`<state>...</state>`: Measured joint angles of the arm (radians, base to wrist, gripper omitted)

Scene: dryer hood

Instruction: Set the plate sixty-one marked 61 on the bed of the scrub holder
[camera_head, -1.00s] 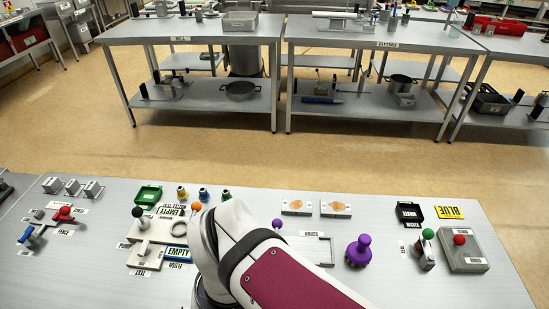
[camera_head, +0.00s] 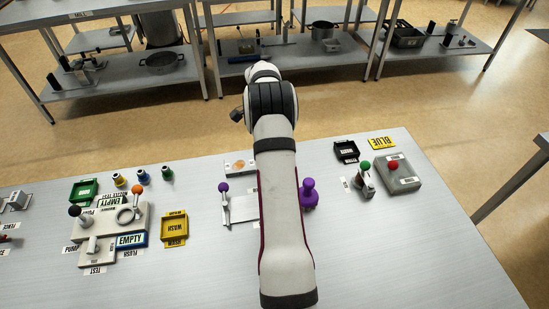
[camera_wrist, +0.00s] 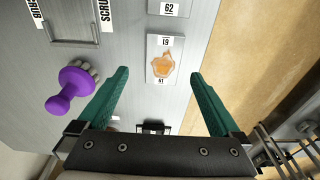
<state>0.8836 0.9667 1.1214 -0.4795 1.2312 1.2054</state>
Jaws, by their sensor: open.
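Plate sixty-one (camera_wrist: 165,60) lies flat in the wrist view, a pale plate with an orange-brown stain and the mark 61. My gripper (camera_wrist: 160,74) is open and empty, its two green fingers spread to either side of the plate's near end in the picture; the height gap is unclear. The scrub holder (camera_wrist: 73,42) shows partly at the upper left of the wrist view. In the head view, the scrub holder (camera_head: 243,208) lies just left of my arm, its bed apparently bare. My arm hides plate sixty-one and the gripper there.
Plate 62 (camera_wrist: 168,7) lies beside plate 61, and shows left of my arm (camera_head: 240,164). A purple-handled brush (camera_wrist: 68,90) stands near the holder. A black tray (camera_head: 346,151) and a grey box with a red knob (camera_head: 395,175) are at the right. The table front is clear.

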